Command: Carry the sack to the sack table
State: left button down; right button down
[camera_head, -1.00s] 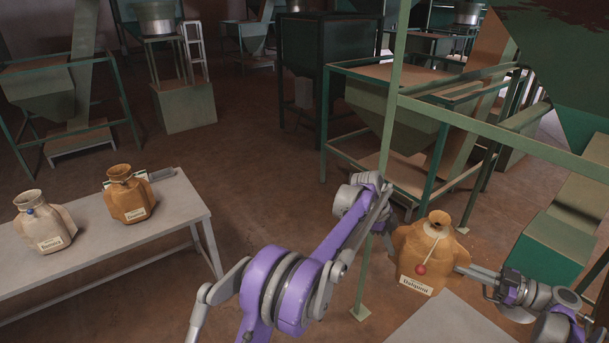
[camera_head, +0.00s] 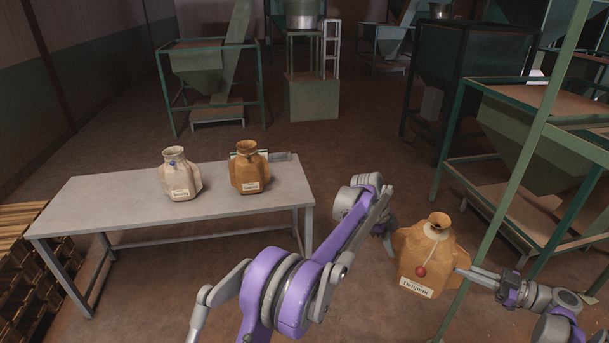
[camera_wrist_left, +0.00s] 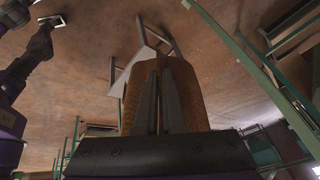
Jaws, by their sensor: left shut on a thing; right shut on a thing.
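An orange-brown sack (camera_head: 412,252) with a white label and a red tag ball hangs upright between my two grippers, above the floor. My left gripper (camera_head: 393,240) is shut on its left side, its fingertips mostly hidden by the arm. The left wrist view shows its fingers (camera_wrist_left: 158,100) against the brown sack (camera_wrist_left: 190,85). My right gripper (camera_head: 464,271) is shut on the sack's right side. The grey sack table (camera_head: 110,205) stands at the left, apart from the held sack.
A pale sack (camera_head: 180,180) and a brown sack (camera_head: 250,175) stand on the table, with a small flat item (camera_head: 280,156) behind. The table's right end is bare. A green frame (camera_head: 520,205) stands close on the right. Wooden crates (camera_head: 25,255) are at far left. Floor between is open.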

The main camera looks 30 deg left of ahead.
aim_at(100, 204)
jog(key=u, duration=2.45)
jog(key=i+u, duration=0.2)
jog(key=u, duration=0.35)
jog(key=i+l, duration=0.35)
jog(key=i, duration=0.15)
jog(key=i+l, duration=0.4)
jog(key=i, duration=0.15)
jog(key=i+l, duration=0.35)
jog(key=i, duration=0.15)
jog(key=i+l, duration=0.4)
jog(key=i, duration=0.1)
